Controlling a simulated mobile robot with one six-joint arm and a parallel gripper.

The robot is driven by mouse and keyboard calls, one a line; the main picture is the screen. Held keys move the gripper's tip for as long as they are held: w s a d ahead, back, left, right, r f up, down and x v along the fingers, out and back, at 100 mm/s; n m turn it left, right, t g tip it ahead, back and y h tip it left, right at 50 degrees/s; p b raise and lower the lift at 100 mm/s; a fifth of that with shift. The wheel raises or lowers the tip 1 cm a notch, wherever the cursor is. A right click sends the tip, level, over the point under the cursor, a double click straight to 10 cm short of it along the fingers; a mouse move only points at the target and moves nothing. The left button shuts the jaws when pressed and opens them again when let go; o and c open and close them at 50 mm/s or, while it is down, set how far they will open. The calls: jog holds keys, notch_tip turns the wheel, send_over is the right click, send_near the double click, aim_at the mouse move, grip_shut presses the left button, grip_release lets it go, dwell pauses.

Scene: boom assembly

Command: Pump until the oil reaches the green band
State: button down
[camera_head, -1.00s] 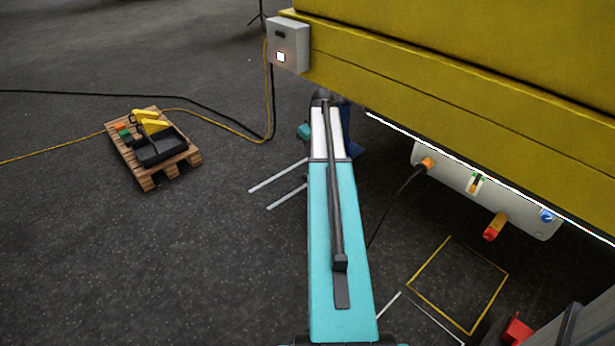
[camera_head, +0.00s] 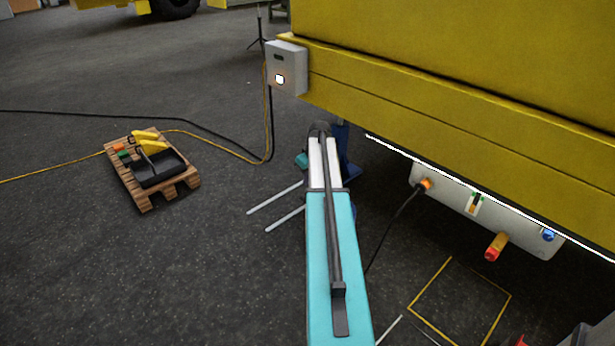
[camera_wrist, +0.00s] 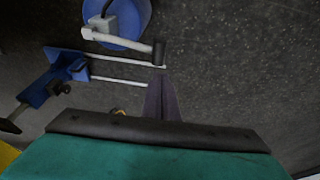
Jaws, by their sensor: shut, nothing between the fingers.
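The pump shows in the wrist view as a blue round drum (camera_wrist: 130,22) with a grey block and a white lever (camera_wrist: 122,40) ending in a dark grip (camera_wrist: 158,52). My gripper (camera_wrist: 161,82) is shut and empty; its tip is close below the grip in that picture, and contact cannot be told. In the head view my arm hides most of the pump area. A small upright gauge (camera_head: 475,203) with green at its top and an orange-brown part sits on a pale grey tank (camera_head: 455,202). The exact oil level is too small to read.
Two white rods (camera_head: 285,217) run from a blue bracket (camera_wrist: 48,80). A yellow beam (camera_head: 400,100) overhangs the right side. A grey switch box (camera_head: 288,60) hangs at its corner. A pallet (camera_head: 145,200) with tools stands left. Cables cross the floor. A yellow square (camera_head: 415,310) marks the floor.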

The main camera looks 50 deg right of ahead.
jog(key=b, duration=0.1)
send_over(304, 197)
jog(key=s, duration=0.2)
jog(key=f, duration=0.7)
jog(key=shift+a, duration=0.2)
jog(key=shift+d+f+b, duration=0.15)
jog(key=shift+f+b, duration=0.25)
jog(key=shift+f, duration=0.5)
